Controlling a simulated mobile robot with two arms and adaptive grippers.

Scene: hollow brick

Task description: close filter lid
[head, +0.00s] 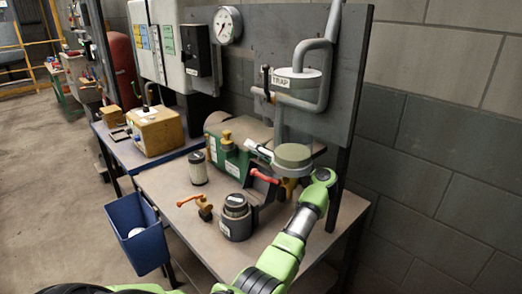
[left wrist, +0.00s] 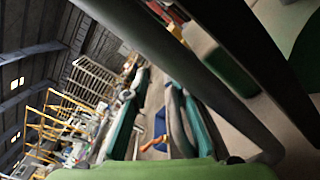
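A green pump unit (head: 229,153) with white labels stands on the workbench (head: 165,188). At its right end a dark tilted plate (head: 262,189) has a red handle (head: 263,175) above it; it looks like the raised filter lid, though I cannot be sure. In front stands a dark round canister (head: 236,217) with a label on top. My right gripper is out of view.
A red-handled brass valve (head: 202,206) lies on the bench. A blue bin (head: 138,232) hangs at the front left. A grey back panel (head: 262,75) with a gauge (head: 227,25) and the TRAP pipe (head: 297,83) rises behind. A wooden box (head: 156,130) sits on the blue table.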

